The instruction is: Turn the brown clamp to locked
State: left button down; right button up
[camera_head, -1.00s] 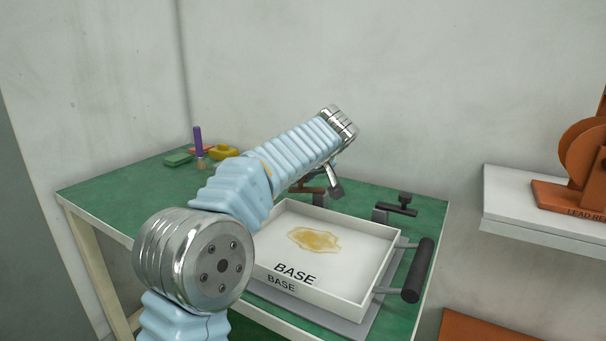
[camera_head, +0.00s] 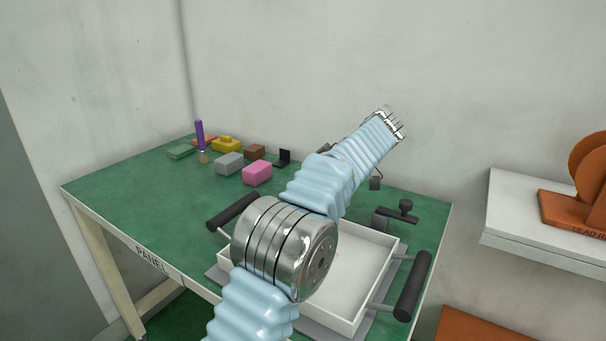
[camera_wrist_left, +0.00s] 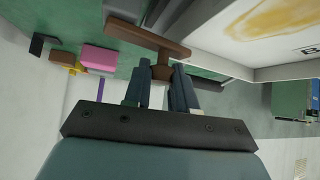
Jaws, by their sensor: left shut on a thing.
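The brown clamp (camera_wrist_left: 148,38) shows in the left wrist view as a bar with a short stem beneath it. My left gripper (camera_wrist_left: 161,74) is shut on the clamp's stem, with one dark finger on each side. The bar slants from upper left to lower right, beside the white tray (camera_wrist_left: 215,47). In the head view my left arm hides the clamp and most of the gripper. The tray (camera_head: 388,274) also shows there, partly behind my arm. My right gripper is in neither view.
A black clamp (camera_head: 398,213) stands behind the tray. Black handles (camera_head: 413,285) (camera_head: 232,212) flank the tray. A pink block (camera_head: 257,173), a grey block (camera_head: 229,163), a brown block (camera_head: 255,151) and a purple peg (camera_head: 199,136) stand at left on the green table (camera_head: 130,195).

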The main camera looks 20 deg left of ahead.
pick_arm(q)
jog(key=shift+s+d+r+n+g+p, duration=0.1)
jog(key=shift+d+n+g+p, duration=0.15)
jog(key=shift+n+g+p, duration=0.55)
jog(key=c, duration=0.9)
grip_release()
notch_tip(320, 180, up, 3)
jog(key=shift+f, duration=0.15)
jog(key=s+d+r, duration=0.2)
jog(key=s+r, duration=0.1)
jog(key=s, duration=0.1)
jog(key=s+d+r, duration=0.2)
jog(key=s+r, duration=0.1)
jog(key=s, duration=0.1)
jog(key=s+d+r, duration=0.2)
jog(key=s+r, duration=0.2)
jog(key=shift+s, duration=0.4)
